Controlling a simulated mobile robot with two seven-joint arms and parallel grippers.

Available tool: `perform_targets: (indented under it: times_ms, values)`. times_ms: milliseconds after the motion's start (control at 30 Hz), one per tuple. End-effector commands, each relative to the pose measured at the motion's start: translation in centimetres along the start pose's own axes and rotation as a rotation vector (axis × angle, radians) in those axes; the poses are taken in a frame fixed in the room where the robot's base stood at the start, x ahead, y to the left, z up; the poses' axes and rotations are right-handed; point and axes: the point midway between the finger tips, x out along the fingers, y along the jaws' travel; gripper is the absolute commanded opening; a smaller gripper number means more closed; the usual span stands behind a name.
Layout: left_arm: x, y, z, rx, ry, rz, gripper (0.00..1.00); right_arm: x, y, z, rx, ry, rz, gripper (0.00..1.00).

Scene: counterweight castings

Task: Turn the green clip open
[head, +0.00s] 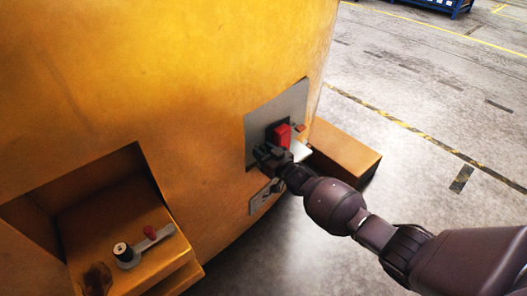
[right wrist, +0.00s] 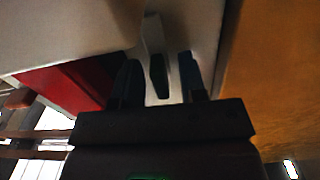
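A narrow dark clip (right wrist: 158,76), faintly green, shows in the right wrist view on a pale upright strip. My right gripper (right wrist: 160,72) is open, one finger on each side of the clip, with gaps between the fingers and it. In the head view my right gripper (head: 268,155) is at the grey panel (head: 258,122) on the yellow casting, just below a red block (head: 283,135); it hides the clip there. The red block also shows in the right wrist view (right wrist: 72,84), left of the fingers. My left gripper is not in view.
The large yellow casting (head: 190,70) fills the left and middle. A small plate (head: 262,197) sits below the panel. A yellow block (head: 343,150) juts out right.

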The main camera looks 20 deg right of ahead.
Motion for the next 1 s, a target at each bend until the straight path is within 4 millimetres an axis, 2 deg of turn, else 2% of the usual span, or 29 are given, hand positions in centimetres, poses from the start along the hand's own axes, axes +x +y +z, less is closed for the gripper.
perform_targets:
  times_ms: [200,367,800,1000]
  values:
    - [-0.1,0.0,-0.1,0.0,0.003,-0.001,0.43,-0.2,0.0,-0.1,-0.001,0.001,0.0,0.38]
    - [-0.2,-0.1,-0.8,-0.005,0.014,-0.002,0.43,-1.5,0.0,-0.4,-0.002,0.003,0.0,0.38]
    - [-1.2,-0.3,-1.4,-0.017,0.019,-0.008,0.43,-8.3,0.1,-0.4,-0.003,0.004,0.0,0.38]
    - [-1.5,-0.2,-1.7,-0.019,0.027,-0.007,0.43,-10.3,0.1,-0.2,-0.002,0.002,0.0,0.38]
